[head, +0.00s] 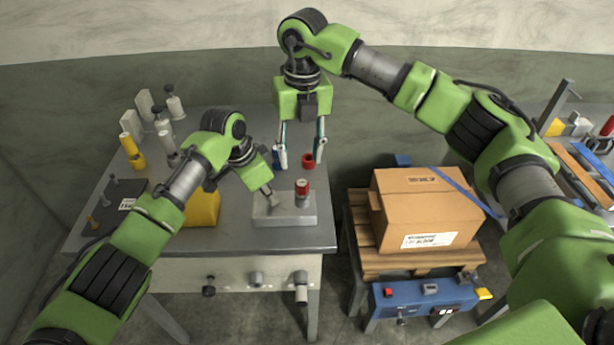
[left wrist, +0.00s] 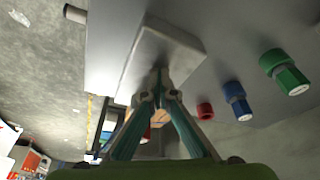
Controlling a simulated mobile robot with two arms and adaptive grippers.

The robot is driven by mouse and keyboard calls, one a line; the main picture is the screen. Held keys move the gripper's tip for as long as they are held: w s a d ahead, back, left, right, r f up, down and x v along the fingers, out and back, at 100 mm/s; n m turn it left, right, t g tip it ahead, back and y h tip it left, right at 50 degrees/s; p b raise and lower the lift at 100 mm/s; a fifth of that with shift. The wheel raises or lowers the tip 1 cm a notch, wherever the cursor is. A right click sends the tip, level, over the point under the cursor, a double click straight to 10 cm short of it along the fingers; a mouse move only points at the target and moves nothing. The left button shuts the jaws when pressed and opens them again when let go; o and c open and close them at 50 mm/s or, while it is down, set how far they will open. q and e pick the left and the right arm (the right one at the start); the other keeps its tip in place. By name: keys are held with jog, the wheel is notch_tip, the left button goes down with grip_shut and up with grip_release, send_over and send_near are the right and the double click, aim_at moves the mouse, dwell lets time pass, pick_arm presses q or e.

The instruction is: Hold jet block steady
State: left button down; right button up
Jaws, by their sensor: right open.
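The jet block, which I take to be the light grey block (head: 290,217), lies near the table's front right edge. A cylinder with a red band (head: 302,195) stands on its right part. My left gripper (head: 268,194) is tilted down at the block's left part. In the left wrist view its fingers (left wrist: 160,82) come close together at the near end of the block (left wrist: 172,40); whether they clamp it is unclear. My right gripper (head: 300,153) is open, pointing down behind the block, fingers apart and nothing between them.
A red ring (head: 308,161) and a blue fitting (head: 280,157) stand near the right gripper's fingertips. A green fitting (left wrist: 285,70) shows in the left wrist view. A yellow block (head: 203,208) is left of the jet block. A cardboard box (head: 425,205) sits on a pallet at the right.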

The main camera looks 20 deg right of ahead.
aim_at(304, 184)
jog(key=s+d+n+t+y, duration=0.2)
jog(key=s+d+n+t, duration=0.1)
jog(key=n, duration=0.6)
jog(key=shift+y, duration=0.3)
jog(key=x, duration=1.1)
jog(key=shift+w+d, duration=0.1)
grip_shut()
